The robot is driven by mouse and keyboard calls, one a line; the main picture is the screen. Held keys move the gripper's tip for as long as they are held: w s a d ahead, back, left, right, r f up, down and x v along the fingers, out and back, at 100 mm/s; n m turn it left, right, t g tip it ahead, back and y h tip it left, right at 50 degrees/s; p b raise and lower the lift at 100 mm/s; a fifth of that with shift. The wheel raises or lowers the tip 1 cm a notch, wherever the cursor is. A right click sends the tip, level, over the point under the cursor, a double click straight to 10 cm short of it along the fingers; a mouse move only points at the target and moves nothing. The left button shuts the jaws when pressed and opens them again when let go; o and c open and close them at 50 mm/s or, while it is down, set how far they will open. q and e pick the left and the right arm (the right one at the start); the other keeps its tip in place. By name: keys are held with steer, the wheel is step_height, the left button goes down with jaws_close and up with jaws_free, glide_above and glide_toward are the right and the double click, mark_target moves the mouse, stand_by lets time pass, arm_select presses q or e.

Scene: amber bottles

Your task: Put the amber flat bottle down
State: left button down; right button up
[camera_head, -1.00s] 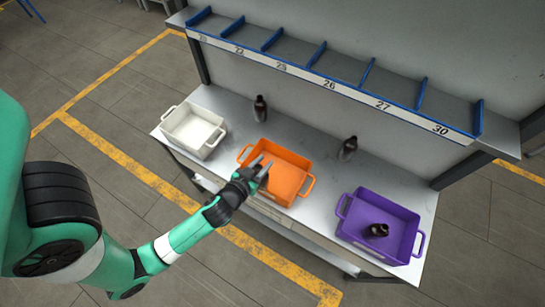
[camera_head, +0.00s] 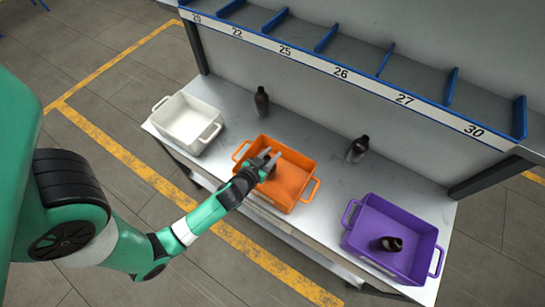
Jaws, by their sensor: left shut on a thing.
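My left gripper (camera_head: 270,159) reaches in from the left over the orange crate (camera_head: 312,164). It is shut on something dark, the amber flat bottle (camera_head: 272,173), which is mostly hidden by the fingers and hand. Only a small dark part shows just below the fingertips, inside the outline of the crate. I cannot tell whether it touches the crate floor. My right gripper is not in view.
A dark bottle (camera_head: 262,103) stands behind the orange crate, and another (camera_head: 358,150) stands to its right. A white crate (camera_head: 187,122) is at the left. A purple crate (camera_head: 366,211) at the right holds a dark bottle (camera_head: 388,244). A numbered shelf (camera_head: 330,72) runs behind.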

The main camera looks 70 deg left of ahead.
arm_select(q)
steer(key=shift+w+a+r, duration=0.1)
steer(key=shift+f, duration=0.2)
steer(key=c, duration=0.6)
jaws_free()
steer(key=shift+r, duration=0.2)
steer(key=shift+r, duration=0.1)
steer(key=b+v, duration=0.1)
steer(key=v, duration=1.1)
